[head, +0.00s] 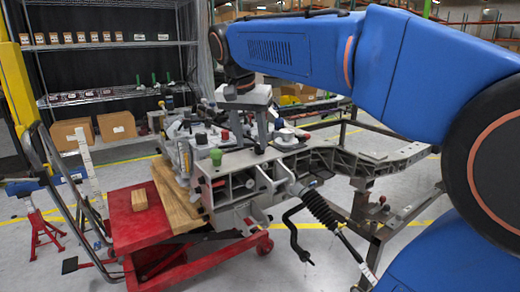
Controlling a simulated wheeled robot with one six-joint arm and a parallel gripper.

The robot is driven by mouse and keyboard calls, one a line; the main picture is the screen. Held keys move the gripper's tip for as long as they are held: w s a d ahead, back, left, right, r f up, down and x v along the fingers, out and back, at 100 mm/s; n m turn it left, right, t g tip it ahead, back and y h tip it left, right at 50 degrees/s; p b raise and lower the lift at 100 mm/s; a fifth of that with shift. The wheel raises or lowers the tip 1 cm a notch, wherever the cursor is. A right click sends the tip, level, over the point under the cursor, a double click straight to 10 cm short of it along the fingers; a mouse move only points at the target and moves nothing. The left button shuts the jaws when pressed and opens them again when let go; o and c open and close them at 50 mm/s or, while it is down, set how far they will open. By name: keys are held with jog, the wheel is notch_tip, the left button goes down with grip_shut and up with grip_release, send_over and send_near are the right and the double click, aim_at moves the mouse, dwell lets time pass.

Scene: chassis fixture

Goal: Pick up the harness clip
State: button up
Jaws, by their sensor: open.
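My gripper (248,142) hangs from the end of my blue arm, over the middle of the grey metal chassis fixture (240,185). Its two grey fingers point down and stand apart, with a gap between them. I see nothing held in the gap. I cannot pick out the harness clip with certainty; several small parts lie crowded on the fixture around and below the fingers. Among them are a green cap (216,157) at the front left and a red cap (225,135) by the left finger. The fingers hide part of the fixture behind them.
A red cart (125,228) with a wooden block (139,200) stands at the left under the fixture. A grey frame arm (370,160) reaches right. A black ribbed boot and rod (318,208) stick out in front. Shelves (110,45) stand behind. Floor at the front is open.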

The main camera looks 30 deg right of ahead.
jog(key=w+d+r+m+g+h, duration=0.2)
jog(key=w+d+r+m, duration=0.1)
jog(key=w+r+m, duration=0.55)
jog(key=n, duration=0.1)
send_over(258, 144)
jog(key=a, duration=0.1)
notch_tip(258, 144, down, 11)
jog(key=shift+w+a+r, duration=0.1)
jog(key=shift+r, duration=0.05)
jog(key=shift+a+x, duration=0.2)
jog(key=shift+x, duration=1.15)
jog(key=shift+a+x, duration=0.2)
jog(key=shift+x, duration=1.1)
grip_shut()
